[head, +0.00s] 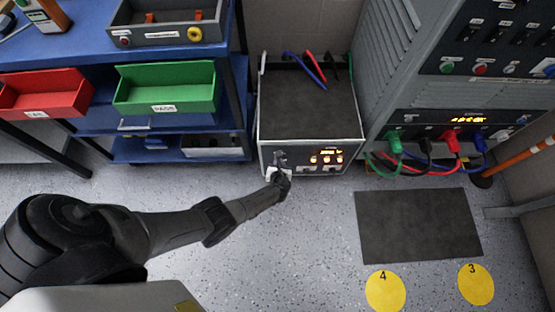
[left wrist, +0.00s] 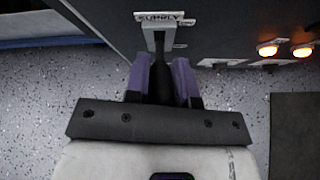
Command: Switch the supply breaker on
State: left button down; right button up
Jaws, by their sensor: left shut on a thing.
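The supply breaker (left wrist: 158,42) is on the front of the dark-topped box (head: 308,105), under a label reading SUPPLY (left wrist: 160,17). In the left wrist view a dark lever at the breaker is between the purple-sided fingers of my left gripper (left wrist: 160,82). In the head view my left gripper (head: 280,175) is at the lower left of the box front and is shut on the lever. The gripper hides much of the lever, so its exact position is hard to tell. My right gripper is not in view.
Orange lamps (head: 326,157) glow on the box front. A grey cabinet (head: 405,60) with coloured cables (head: 425,160) stands to the right. A blue shelf (head: 90,50) with red (head: 45,95) and green bins (head: 165,88) is left.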

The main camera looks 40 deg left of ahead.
pick_arm(q)
jog(key=c, duration=1)
grip_release()
jog(key=shift+o, duration=0.2)
jog(key=shift+s+d+r+p, duration=0.25)
jog(key=shift+r+p, duration=0.2)
jog(key=shift+p, duration=0.05)
jog(key=p+v, duration=0.8)
jog(key=v, duration=0.4)
jog(key=shift+s+d+r, duration=0.15)
jog(key=shift+s+d, duration=0.1)
jog(key=shift+d, duration=0.05)
